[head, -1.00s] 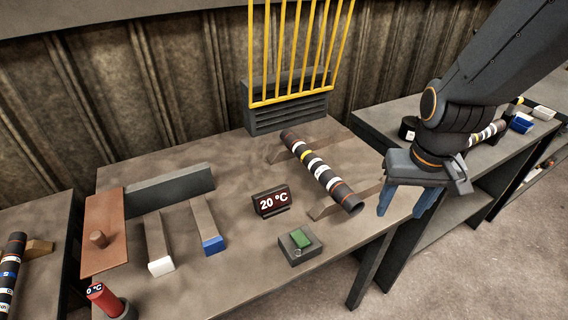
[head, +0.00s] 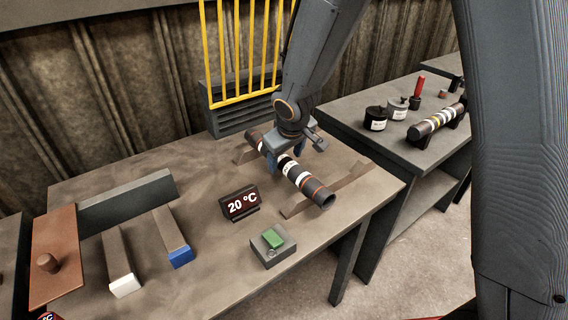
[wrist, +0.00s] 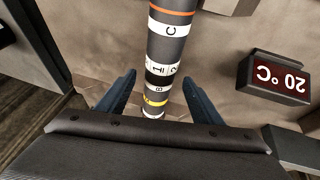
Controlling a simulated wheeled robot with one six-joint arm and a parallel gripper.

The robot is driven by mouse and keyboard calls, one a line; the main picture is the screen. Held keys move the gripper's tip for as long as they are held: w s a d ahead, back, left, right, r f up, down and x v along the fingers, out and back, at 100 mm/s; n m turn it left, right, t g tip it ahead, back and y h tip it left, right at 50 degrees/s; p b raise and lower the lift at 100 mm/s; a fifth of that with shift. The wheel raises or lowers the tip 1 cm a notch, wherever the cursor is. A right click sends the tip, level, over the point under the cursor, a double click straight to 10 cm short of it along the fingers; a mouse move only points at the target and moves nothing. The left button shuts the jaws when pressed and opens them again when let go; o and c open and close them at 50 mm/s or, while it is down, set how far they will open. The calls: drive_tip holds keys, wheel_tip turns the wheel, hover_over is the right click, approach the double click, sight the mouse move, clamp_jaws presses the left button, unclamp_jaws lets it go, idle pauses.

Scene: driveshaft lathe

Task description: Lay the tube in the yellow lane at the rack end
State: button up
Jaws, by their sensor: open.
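A dark tube (head: 291,170) with white bands and an orange ring lies across two wooden supports on the table. In the wrist view the tube (wrist: 166,48) also shows a yellow band and the letter C. My gripper (head: 285,158) is over the tube's far half, its blue fingers pointing down. In the wrist view my gripper (wrist: 158,82) is open, one finger on each side of the tube with gaps between. My arm hides part of the tube in the head view. No yellow lane can be made out.
Two bars, one white-ended (head: 124,285) and one blue-ended (head: 180,257), lie left. A 20 °C display (head: 240,203) and a green button box (head: 273,244) stand near the tube. A yellow-barred guard (head: 239,98) rises behind. Another banded tube (head: 437,121) lies on the right bench.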

drive_tip(key=x, duration=0.2)
drive_tip(key=shift+w+f+b, duration=0.2)
drive_tip(key=shift+f+b, duration=0.1)
drive_tip(key=shift+b, duration=0.1)
clamp_jaws()
drive_tip(key=shift+r, duration=0.1)
